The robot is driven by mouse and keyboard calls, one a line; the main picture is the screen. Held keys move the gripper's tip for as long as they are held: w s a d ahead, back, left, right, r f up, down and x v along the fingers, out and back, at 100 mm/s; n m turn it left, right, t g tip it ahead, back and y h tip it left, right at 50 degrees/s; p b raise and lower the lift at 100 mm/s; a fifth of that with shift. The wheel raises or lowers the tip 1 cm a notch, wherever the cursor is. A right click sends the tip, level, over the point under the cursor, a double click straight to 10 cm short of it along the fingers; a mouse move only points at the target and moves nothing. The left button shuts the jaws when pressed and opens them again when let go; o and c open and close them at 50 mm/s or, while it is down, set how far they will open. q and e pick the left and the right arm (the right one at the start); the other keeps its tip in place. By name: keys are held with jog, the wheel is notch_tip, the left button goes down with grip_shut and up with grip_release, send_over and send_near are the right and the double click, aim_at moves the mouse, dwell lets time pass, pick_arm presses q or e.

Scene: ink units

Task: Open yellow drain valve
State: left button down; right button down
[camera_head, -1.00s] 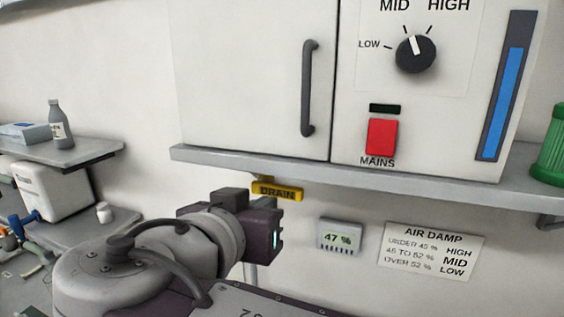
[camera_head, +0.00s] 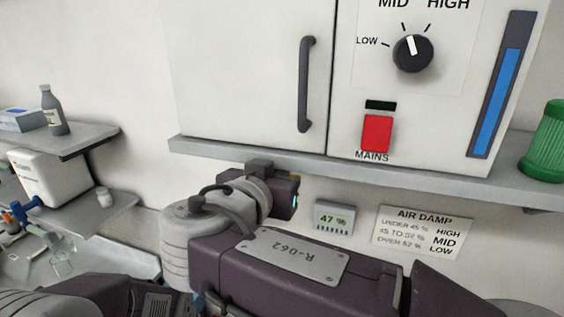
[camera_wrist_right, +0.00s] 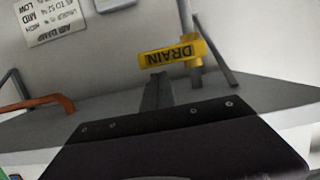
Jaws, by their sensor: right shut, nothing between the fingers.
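The yellow drain valve tag, a flat bar lettered DRAIN (camera_wrist_right: 173,54), shows upside down in the right wrist view on a short yellow stem beside a grey pipe. In the head view it is hidden behind my right wrist. My right gripper (camera_wrist_right: 157,80) is shut and empty, its fingertips close to the tag's lower edge in the wrist view; I cannot tell whether they touch. In the head view my right gripper (camera_head: 272,168) is just under the shelf edge, its fingertips mostly hidden. My left gripper is not seen.
The grey shelf (camera_head: 400,178) carries the white cabinet (camera_head: 245,70) with a red MAINS switch (camera_head: 377,133) and a dial (camera_head: 413,53). A 47 % meter (camera_head: 333,217) and an AIR DAMP card (camera_head: 422,232) hang below. An orange bar (camera_wrist_right: 40,103) shows in the wrist view.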

jog(key=shift+w+d+f, duration=0.2)
jog(key=shift+w, duration=0.4)
jog(key=shift+a, duration=0.1)
